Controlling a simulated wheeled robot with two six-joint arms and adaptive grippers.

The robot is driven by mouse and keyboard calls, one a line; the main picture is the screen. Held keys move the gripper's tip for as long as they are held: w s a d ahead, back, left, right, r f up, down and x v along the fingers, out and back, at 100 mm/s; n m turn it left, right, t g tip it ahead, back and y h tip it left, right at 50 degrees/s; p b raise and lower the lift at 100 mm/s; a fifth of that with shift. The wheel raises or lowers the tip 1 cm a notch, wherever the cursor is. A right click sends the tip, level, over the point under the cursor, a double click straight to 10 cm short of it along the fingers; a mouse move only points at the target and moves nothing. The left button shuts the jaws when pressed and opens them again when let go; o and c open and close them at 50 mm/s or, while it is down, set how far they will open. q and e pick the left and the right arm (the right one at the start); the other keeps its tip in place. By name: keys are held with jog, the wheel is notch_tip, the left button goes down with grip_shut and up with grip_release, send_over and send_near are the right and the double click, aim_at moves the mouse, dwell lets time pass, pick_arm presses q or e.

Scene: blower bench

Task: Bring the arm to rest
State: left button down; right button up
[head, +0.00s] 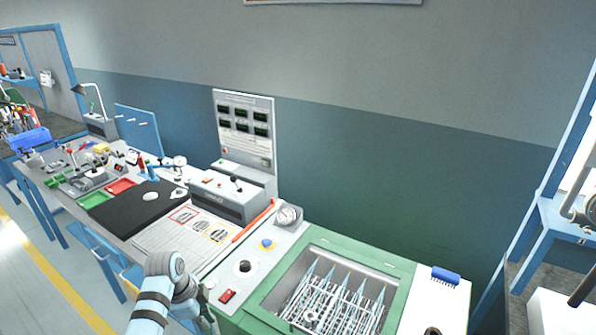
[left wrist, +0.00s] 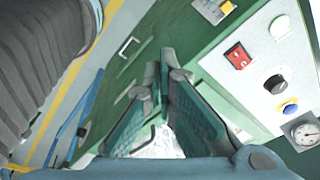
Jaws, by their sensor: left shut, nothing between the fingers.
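My left arm comes in at the bottom of the head view, with its gripper (head: 207,312) low at the front edge of the green blower bench (head: 402,300). In the left wrist view the gripper (left wrist: 166,58) has its two fingers drawn together at the tips, with nothing between them. The fingers are in front of the green side of the bench, left of its white control panel (left wrist: 262,70). I cannot tell the exact gap to the bench. My right gripper is in neither view.
The panel has a red switch (head: 227,296), a black knob (head: 245,266), a blue button (head: 267,244) and a gauge (head: 288,215). An open bay with a metal rack (head: 335,300) lies to the right. A cluttered workbench (head: 60,190) stands at left; floor shows beside it.

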pick_arm(q)
jog(key=w+a+f+n+t+y, duration=0.1)
jog(key=w+a+f+n+t, duration=0.1)
jog(key=w+f+n+t, duration=0.35)
jog(key=s+a+f+n+y+b, duration=0.1)
jog(key=s+f+n, duration=0.3)
jog(key=f, duration=0.3)
jog(key=s+a+f+n+b, duration=0.15)
jog(key=s+f+n, duration=0.25)
jog(key=f, duration=0.4)
jog(key=s+f+n+g+b, duration=0.2)
jog(key=s+f, duration=0.9)
jog(key=s, duration=0.4)
jog(key=s+f+g, duration=0.1)
jog(key=s+f, duration=0.2)
jog(key=s, duration=1)
jog(key=s+d+f+g+b, duration=0.1)
jog(key=s+f+g, duration=0.1)
jog(key=s, duration=1.1)
jog(key=shift+s+f, duration=0.25)
jog(key=shift+f, duration=0.65)
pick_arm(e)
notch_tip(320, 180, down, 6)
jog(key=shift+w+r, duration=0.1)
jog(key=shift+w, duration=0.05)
